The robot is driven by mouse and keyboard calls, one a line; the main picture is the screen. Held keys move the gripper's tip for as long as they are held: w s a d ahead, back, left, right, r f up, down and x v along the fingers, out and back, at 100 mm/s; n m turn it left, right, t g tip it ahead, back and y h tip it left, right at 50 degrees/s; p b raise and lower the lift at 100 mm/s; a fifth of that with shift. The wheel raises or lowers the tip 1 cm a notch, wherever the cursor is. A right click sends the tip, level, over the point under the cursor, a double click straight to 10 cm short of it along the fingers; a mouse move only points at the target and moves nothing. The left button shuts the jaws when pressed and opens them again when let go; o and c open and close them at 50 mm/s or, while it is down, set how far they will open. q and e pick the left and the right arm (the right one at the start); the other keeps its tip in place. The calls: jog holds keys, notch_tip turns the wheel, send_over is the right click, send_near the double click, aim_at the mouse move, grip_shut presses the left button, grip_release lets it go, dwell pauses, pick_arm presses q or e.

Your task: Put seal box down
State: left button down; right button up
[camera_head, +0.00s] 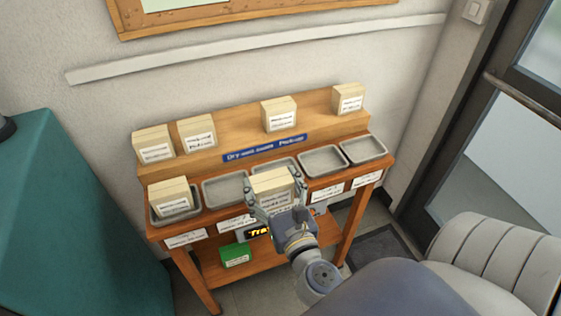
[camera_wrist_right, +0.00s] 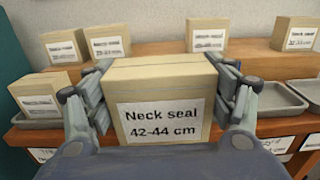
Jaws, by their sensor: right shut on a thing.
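My right gripper (camera_head: 275,192) is shut on a tan seal box (camera_head: 272,181), with one finger on each side of it. In the right wrist view the box (camera_wrist_right: 157,105) is upright and its label reads "Neck seal 42-44 cm". In the head view the box is in front of the middle tray (camera_head: 284,165) and hides part of it; I cannot tell whether it touches anything below. My left gripper is not in view.
A wooden rack (camera_head: 320,133) carries several boxes on its raised shelf. The left tray holds another box (camera_head: 171,197). Trays (camera_head: 222,190), (camera_head: 323,161) and (camera_head: 363,149) are empty. A green box (camera_head: 235,255) sits on the lower shelf. A teal cabinet (camera_head: 75,220) stands left.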

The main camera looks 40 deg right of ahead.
jog(key=w+d, duration=0.2)
jog(key=w, duration=0.1)
jog(key=w+d+p, duration=0.1)
jog(key=w+d, duration=0.1)
jog(key=d, duration=0.1)
jog(key=w+d+f, duration=0.1)
jog(key=w+d, duration=0.1)
jog(key=w, duration=0.1)
jog(key=shift+w+d+p, duration=0.2)
jog(key=shift+w+p, duration=0.1)
jog(key=shift+w, duration=0.05)
jog(key=shift+w+f, duration=0.1)
jog(key=shift+f, duration=0.15)
jog(key=shift+f+b, duration=0.8)
jog(key=shift+f, duration=0.8)
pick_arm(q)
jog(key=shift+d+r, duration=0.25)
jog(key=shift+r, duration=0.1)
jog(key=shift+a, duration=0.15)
pick_arm(e)
jog(key=o, duration=0.7)
jog(key=shift+f, duration=0.15)
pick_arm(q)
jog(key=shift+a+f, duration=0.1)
pick_arm(e)
jog(key=o, duration=0.4)
